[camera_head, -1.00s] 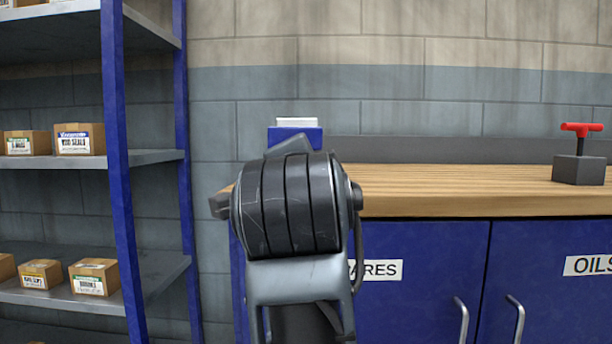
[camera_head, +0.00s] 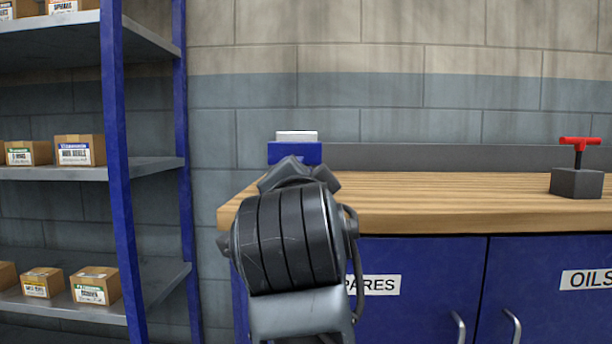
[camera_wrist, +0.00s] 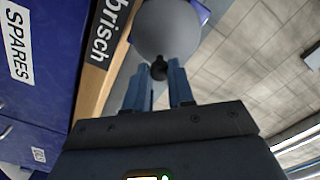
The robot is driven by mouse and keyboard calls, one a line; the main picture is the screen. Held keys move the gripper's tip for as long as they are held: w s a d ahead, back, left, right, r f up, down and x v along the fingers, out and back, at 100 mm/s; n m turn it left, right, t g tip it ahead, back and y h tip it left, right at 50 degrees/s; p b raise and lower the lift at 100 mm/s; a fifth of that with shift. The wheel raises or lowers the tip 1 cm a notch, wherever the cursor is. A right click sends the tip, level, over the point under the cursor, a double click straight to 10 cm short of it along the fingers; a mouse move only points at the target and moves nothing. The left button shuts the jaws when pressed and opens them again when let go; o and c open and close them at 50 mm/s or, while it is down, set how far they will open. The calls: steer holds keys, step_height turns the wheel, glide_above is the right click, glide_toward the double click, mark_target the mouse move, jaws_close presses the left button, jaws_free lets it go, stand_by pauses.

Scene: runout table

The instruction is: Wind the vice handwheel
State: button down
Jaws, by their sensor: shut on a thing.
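The blue vice (camera_head: 294,153) with a pale top block (camera_head: 296,136) stands at the left end of the wooden bench, behind my arm in the head view. A blue corner of it (camera_wrist: 203,11) shows in the wrist view. The grey round handwheel (camera_wrist: 168,30) faces the wrist camera, with a dark knob (camera_wrist: 159,68) on its near side. My gripper (camera_wrist: 158,73) has its blue fingers on either side of the knob and is shut on it. In the head view my arm hides the handwheel and my fingers.
The wooden bench top (camera_head: 440,195) is mostly bare, with a grey block with a red T-handle (camera_head: 577,180) at right. Blue cabinet doors (camera_head: 420,285) are below. A blue-framed shelf unit (camera_head: 118,160) with boxes stands at left.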

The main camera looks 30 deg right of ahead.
steer(key=shift+r+n, duration=0.2)
steer(key=shift+n, duration=0.2)
steer(key=shift+a+p, duration=0.1)
steer(key=shift+p, duration=0.2)
steer(key=n+p, duration=0.1)
steer(key=p, duration=0.1)
steer(key=r+n+p, duration=0.1)
steer(key=n+p, duration=0.1)
steer(key=shift+w+a+n, duration=0.15)
steer(key=shift+w+n, duration=0.05)
steer(key=shift+n, duration=0.1)
steer(key=shift+f, duration=0.1)
